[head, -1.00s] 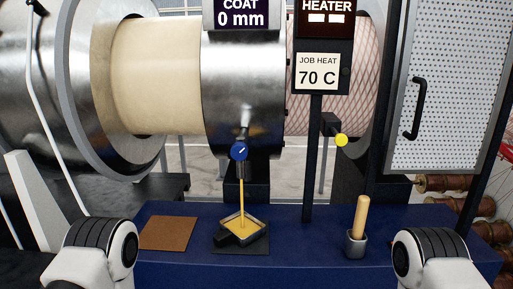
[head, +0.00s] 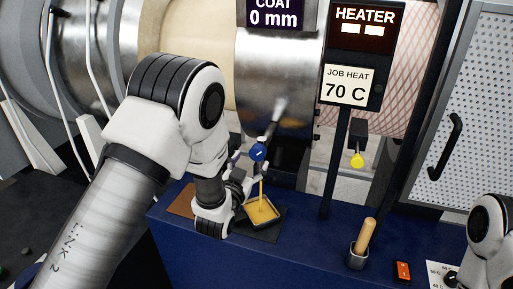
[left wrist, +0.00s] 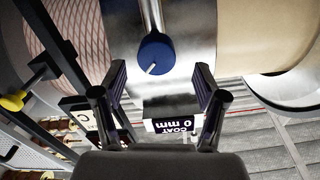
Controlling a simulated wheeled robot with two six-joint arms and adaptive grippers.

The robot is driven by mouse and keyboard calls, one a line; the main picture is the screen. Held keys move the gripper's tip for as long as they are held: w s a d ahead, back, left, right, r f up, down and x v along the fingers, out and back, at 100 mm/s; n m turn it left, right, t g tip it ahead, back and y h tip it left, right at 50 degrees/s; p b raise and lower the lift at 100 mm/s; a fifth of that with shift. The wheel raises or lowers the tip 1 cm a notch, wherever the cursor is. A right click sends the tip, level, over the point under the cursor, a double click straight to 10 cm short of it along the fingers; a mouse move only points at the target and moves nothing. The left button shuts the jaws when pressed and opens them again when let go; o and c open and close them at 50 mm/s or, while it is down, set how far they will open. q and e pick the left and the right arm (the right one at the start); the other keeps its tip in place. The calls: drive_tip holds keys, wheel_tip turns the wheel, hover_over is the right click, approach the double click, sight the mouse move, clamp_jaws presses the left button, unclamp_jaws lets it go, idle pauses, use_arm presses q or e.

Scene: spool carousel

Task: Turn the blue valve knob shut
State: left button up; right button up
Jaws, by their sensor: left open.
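The blue valve knob (head: 258,152) with a white mark sits on a metal spout below the shiny drum. A thin yellow stream (head: 261,189) runs down from the valve into a dark square tray (head: 277,222) holding yellow liquid. My left gripper (head: 252,165) is open at the knob, partly hidden by my own arm. In the left wrist view the knob (left wrist: 156,54) lies between and just beyond the spread fingers (left wrist: 160,80), with a gap on each side. Its white mark points down-left there. My right gripper is out of view.
A heater post (head: 338,165) stands right of the knob, with a yellow knob (head: 357,161) behind it. A wooden-handled tool stands in a metal cup (head: 358,256) on the blue bench (head: 310,262). A brown mat (head: 182,201) lies at left, partly behind my arm.

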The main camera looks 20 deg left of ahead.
sight(256, 155)
use_arm(q)
drive_tip(key=w, duration=0.2)
drive_tip(key=w+d+p, duration=0.1)
drive_tip(key=shift+w, duration=0.7)
drive_tip(key=shift+s+a, duration=0.2)
drive_tip(key=shift+a, duration=0.15)
drive_tip(key=shift+c, duration=0.3)
drive_tip(key=shift+w+d, duration=0.1)
drive_tip(key=shift+d, duration=0.1)
drive_tip(key=c, duration=1.1)
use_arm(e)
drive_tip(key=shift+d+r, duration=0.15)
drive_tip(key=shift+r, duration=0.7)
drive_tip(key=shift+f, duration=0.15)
